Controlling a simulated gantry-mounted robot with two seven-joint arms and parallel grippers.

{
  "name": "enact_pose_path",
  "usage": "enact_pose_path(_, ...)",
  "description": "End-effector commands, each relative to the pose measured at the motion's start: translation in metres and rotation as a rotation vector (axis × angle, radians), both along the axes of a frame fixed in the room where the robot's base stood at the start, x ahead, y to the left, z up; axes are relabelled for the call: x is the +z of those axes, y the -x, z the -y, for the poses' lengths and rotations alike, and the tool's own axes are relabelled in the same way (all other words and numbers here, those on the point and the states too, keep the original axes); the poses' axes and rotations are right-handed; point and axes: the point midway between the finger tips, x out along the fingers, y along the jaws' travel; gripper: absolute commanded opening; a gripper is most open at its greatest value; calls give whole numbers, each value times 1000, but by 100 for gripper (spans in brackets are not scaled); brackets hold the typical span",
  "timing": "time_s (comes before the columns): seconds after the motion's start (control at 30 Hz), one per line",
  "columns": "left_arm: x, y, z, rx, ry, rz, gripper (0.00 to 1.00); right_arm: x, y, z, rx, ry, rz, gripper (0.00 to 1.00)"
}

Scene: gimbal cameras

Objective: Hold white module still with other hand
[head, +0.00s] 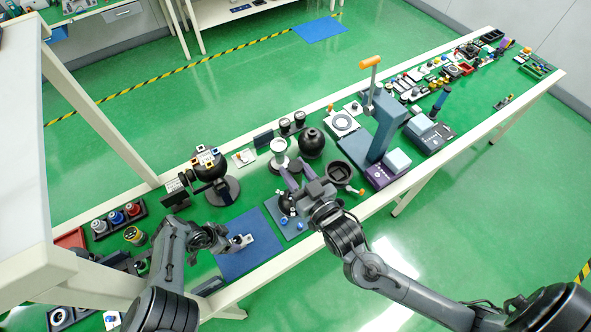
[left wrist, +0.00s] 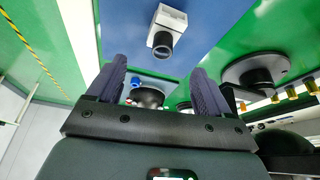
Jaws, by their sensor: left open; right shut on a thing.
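The white module (head: 246,240), a small pale box with a dark round lens, lies on the blue mat (head: 238,265). In the left wrist view the module (left wrist: 171,20) is at the top centre, beyond the fingertips and apart from them. My left gripper (head: 226,240) is open and empty, just left of the module. Its two dark fingers (left wrist: 158,78) are spread in the wrist view. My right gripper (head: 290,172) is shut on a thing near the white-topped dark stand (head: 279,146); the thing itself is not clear.
A dark ball device with small blue and white knobs (head: 285,204) stands right of the module. A black sphere on a round base (head: 210,165) is behind. A tray of coloured-ring lenses (head: 117,218) is at left. The bench's front edge is close to the mat.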

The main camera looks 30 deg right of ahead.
Motion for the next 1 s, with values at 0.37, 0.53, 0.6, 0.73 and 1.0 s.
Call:
enact_pose_path(0.37,-56,-3,20,-1,0,1,80,-61,0,0,0,0,2,6)
enact_pose_path(0.53,-70,-4,26,0,-1,0,80,-78,0,0,0,0,3,6)
enact_pose_path(0.6,-74,-4,28,0,-1,0,80,-83,0,0,0,0,3,6)
enact_pose_path(0.73,-79,-5,31,-1,-1,0,80,-89,0,0,0,0,3,6)
enact_pose_path(1.0,-81,-5,33,0,-1,0,80,-92,0,0,0,0,3,6)
